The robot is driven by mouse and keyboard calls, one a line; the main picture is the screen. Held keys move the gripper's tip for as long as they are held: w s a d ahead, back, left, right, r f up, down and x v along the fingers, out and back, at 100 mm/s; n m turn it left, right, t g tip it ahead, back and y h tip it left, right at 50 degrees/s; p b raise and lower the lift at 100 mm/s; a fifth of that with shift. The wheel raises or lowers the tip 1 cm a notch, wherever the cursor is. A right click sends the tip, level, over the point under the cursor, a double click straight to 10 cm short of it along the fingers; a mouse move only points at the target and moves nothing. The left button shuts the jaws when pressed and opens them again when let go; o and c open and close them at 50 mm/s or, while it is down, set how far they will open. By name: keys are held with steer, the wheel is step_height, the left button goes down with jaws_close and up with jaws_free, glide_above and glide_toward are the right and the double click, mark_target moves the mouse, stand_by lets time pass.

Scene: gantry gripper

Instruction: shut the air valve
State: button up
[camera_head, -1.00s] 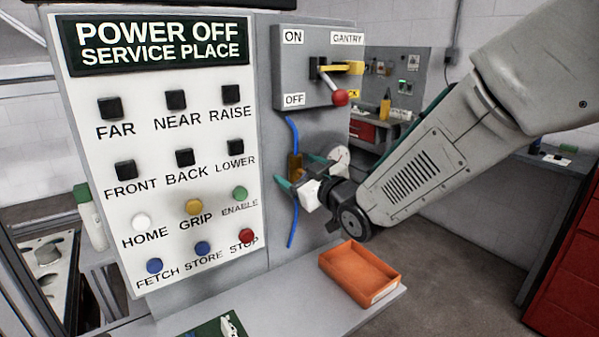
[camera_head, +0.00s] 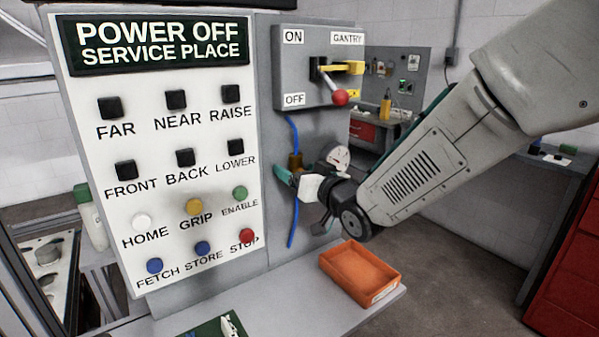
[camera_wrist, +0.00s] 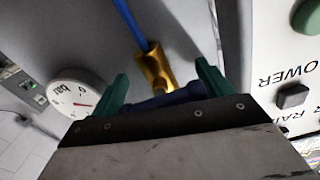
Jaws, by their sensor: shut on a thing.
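The air valve has a brass body (camera_head: 294,161) on a blue air hose (camera_head: 291,221), below the switch box on the grey panel. The brass body (camera_wrist: 155,68) also shows in the wrist view, with a blue handle (camera_wrist: 183,96) lying crosswise beside it. My gripper (camera_head: 285,176) is at the valve, just below the brass body. In the wrist view its green fingers (camera_wrist: 165,88) stand on either side of the blue handle, shut on it. In the head view the handle is hidden by my gripper.
A round pressure gauge (camera_head: 338,158) sits close to the right of my gripper. The button panel (camera_head: 140,215) stands to the left. Above is the gantry switch box (camera_head: 290,70) with a red-knobbed lever (camera_head: 340,97). An orange tray (camera_head: 385,292) lies on the shelf below.

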stand_by(0.4)
steer(key=o, duration=0.7)
steer(key=shift+s+d, duration=0.1)
steer(key=shift+s, duration=0.05)
steer(key=v, duration=0.7)
steer(key=shift+s+d, duration=0.15)
steer(key=shift+s, duration=0.1)
